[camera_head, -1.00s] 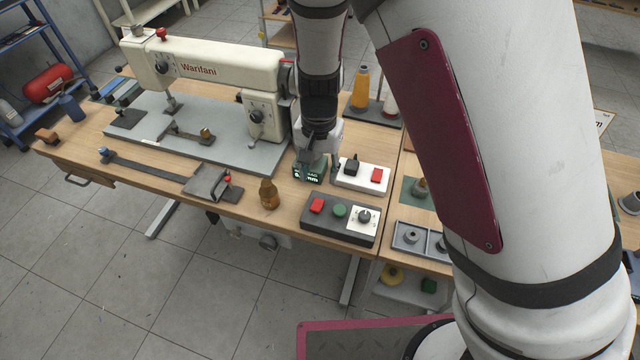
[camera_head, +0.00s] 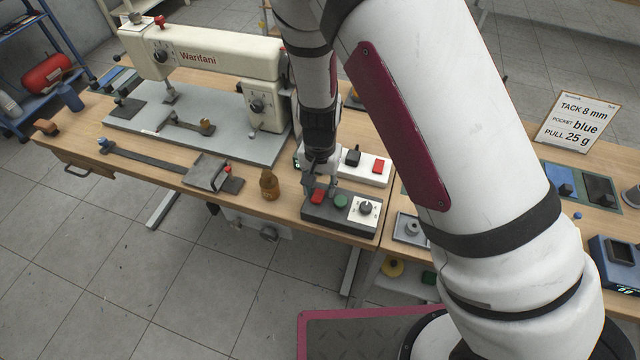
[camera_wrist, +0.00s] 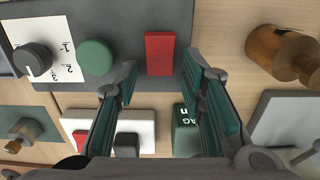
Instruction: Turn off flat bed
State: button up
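The cream flat bed sewing machine (camera_head: 215,58) stands on its grey bed plate (camera_head: 225,140) on the left part of the table. A dark control box (camera_head: 313,213) at the table's front edge carries a red button (camera_head: 317,196), a green button (camera_head: 340,201) and a dial (camera_head: 365,208) on a white plate. My gripper (camera_head: 322,188) is over the left end of this box, at the red button. In the wrist view my gripper (camera_wrist: 160,72) is open and empty, with the red button (camera_wrist: 160,53) between the lines of its fingers. I cannot tell whether they touch it.
A white box (camera_head: 361,170) with a black switch (camera_head: 352,157) and a red switch (camera_head: 378,165) lies just behind. An amber bottle-shaped object (camera_head: 269,185) stands left of the control box. A sign (camera_head: 576,123) stands at right.

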grip_shut()
jog(key=t+p, duration=0.1)
jog(key=s+t+p, duration=0.1)
jog(key=p, duration=0.1)
jog(key=shift+a+r+h, duration=0.1)
jog(key=shift+r+h, duration=0.15)
jog(key=shift+h, duration=0.15)
jog(key=shift+s+t+p, duration=0.15)
jog(key=shift+t+p, duration=0.55)
jog(key=shift+t+h, duration=0.3)
jog(key=shift+o, duration=1.9)
grip_release()
jog(key=shift+a, duration=0.1)
